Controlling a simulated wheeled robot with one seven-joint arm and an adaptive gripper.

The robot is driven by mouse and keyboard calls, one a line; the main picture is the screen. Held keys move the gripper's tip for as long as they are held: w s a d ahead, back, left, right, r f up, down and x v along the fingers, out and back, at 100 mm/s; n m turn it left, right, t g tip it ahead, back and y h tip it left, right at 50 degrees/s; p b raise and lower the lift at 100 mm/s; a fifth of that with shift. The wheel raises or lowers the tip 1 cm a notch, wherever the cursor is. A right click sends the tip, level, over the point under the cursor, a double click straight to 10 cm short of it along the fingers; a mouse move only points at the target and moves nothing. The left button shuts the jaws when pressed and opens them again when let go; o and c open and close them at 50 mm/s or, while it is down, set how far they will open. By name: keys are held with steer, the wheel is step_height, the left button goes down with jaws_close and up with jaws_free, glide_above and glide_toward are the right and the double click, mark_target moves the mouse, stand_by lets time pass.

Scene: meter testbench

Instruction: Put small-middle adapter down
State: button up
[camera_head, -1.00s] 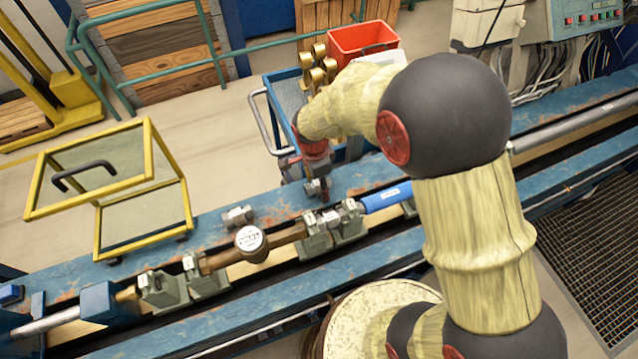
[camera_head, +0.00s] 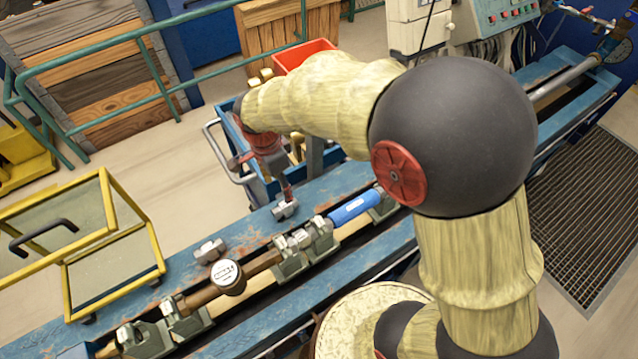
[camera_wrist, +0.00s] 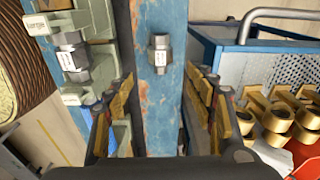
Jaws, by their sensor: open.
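A small grey metal adapter (camera_head: 285,209) with a white label lies on the blue bench rail (camera_head: 335,187). In the wrist view the same adapter (camera_wrist: 159,53) lies on the rail, apart from the fingers and between their lines. My gripper (camera_wrist: 161,85) is open and empty, its fingers spread on either side of the rail. In the head view my gripper (camera_head: 287,190) is just above the adapter; the exact gap is hard to judge. A second grey adapter (camera_head: 210,250) lies on the rail further left.
A brass meter (camera_head: 228,277) sits in the line with green holders (camera_head: 290,262) and a blue tube (camera_head: 352,207). A blue cart (camera_wrist: 240,60) with brass fittings (camera_wrist: 275,120) and a red bin (camera_head: 302,55) stands behind the bench. A yellow-framed open cover (camera_head: 110,270) is at left.

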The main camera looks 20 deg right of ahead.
steer(key=s+d+r+n+t, duration=0.1)
steer(key=s+d+r+n, duration=0.25)
steer(key=r, duration=0.35)
steer(key=s+d+r+n+t, duration=0.1)
steer(key=s+d+r+n, duration=0.25)
steer(key=r, duration=0.25)
steer(key=s+d+r+n+t, duration=0.1)
steer(key=s+r+n, duration=0.2)
steer(key=s+n, duration=0.1)
steer(key=s+d+r+n+t, duration=0.2)
steer(key=s+n, duration=0.2)
steer(key=s, duration=0.3)
steer(key=shift+r+y, duration=0.4)
